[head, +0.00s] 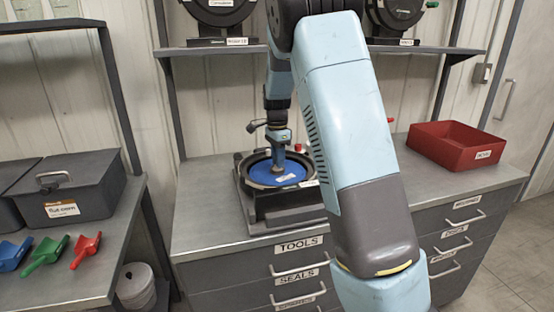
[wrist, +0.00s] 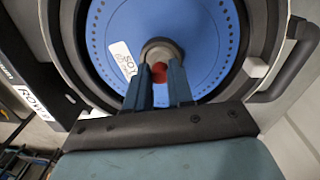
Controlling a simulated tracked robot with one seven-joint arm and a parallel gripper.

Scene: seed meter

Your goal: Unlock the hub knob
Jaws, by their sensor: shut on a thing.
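The blue seed disc (head: 262,173) lies flat in a dark round meter housing (head: 285,215) on the grey bench. In the wrist view the disc (wrist: 210,25) has a ring of small holes and a white label (wrist: 122,60). The hub knob (wrist: 160,47) is a round grey piece with a red spot, at the disc's centre. My gripper (wrist: 160,80) comes down from above, its two fingers closed on the knob's sides. In the head view my gripper (head: 278,168) stands over the disc's centre and mostly hides the knob.
A red open bin (head: 455,158) stands at the bench's right. A grey lidded case (head: 70,190) and blue, green and red scoops (head: 45,253) are on the left table. More round meters (head: 220,12) sit on the shelf above. My arm hides part of the bench.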

